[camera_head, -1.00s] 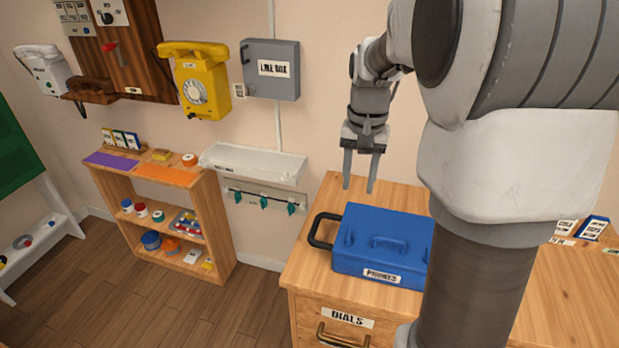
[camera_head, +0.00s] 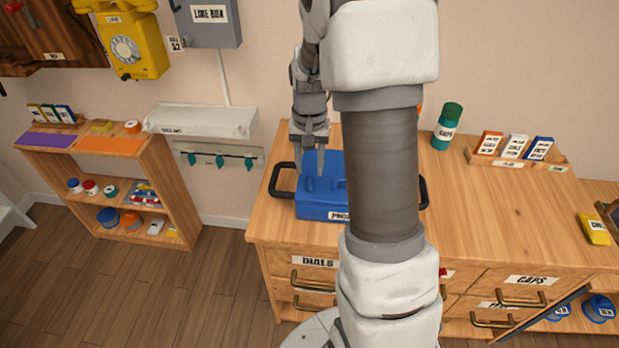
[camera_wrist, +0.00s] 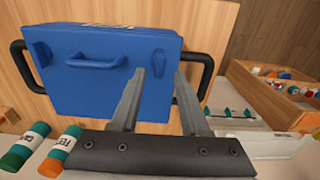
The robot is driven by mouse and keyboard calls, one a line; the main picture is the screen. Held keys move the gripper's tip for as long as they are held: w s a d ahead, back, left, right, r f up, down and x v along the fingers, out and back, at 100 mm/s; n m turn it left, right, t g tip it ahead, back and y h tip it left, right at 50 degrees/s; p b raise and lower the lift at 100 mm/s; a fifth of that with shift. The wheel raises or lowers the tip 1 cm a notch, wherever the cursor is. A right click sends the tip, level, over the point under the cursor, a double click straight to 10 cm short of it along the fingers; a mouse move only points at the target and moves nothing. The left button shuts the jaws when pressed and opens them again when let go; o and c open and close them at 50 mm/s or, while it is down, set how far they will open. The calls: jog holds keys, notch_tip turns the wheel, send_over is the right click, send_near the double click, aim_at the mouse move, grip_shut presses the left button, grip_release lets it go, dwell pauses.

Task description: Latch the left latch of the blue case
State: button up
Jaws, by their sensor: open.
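The blue case (camera_head: 318,207) sits closed on the wooden counter, its label facing the front. In the wrist view the case (camera_wrist: 85,95) appears upside down, with its lid handle (camera_wrist: 95,64) at the middle. The left latch, a small blue tab (camera_wrist: 157,62), shows at right there; the other latch (camera_wrist: 42,52) is at left. I cannot tell how far either is turned. My gripper (camera_head: 310,170) is open and empty, pointing down over the left part of the case. In the wrist view my fingertips (camera_wrist: 160,72) appear around the left latch, with no clear contact.
Black side handles (camera_head: 281,181) stick out from the case. My arm hides part of the case's right side. A green can (camera_head: 447,127) and a card tray (camera_head: 515,158) stand to the right.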

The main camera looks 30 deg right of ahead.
aim_at(310, 181)
jog(key=shift+f, duration=2.1)
grip_shut()
